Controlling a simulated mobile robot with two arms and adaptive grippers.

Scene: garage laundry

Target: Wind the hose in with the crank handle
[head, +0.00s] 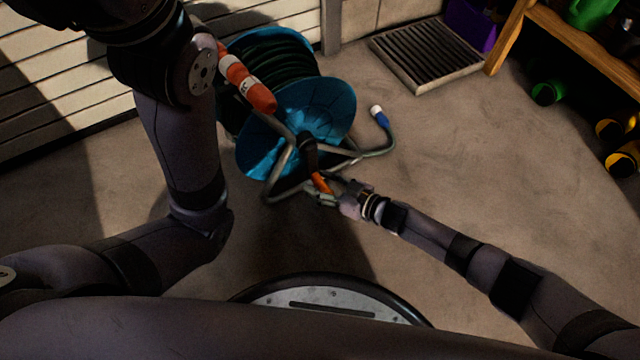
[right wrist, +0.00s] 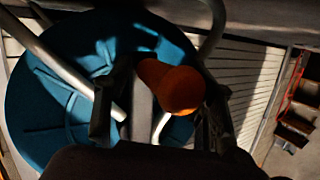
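The hose reel (head: 262,150) stands on the floor at upper centre, with a blue drum, dark hose (head: 275,62) wound on it and a grey tube frame. Its blue side also fills the left of the right wrist view (right wrist: 40,110). The loose hose end (head: 380,116), blue with a white tip, lies right of the reel. The orange crank handle (head: 320,183) faces my right gripper (head: 333,194). In the right wrist view the handle (right wrist: 182,90) lies between my spread fingers, with a gap on its left side. My left gripper is out of view.
An orange and white grip (head: 247,84) is above the drum. My left arm crosses the left side. A slatted grate (head: 428,55) lies behind to the right, beside a wooden shelf (head: 590,45).

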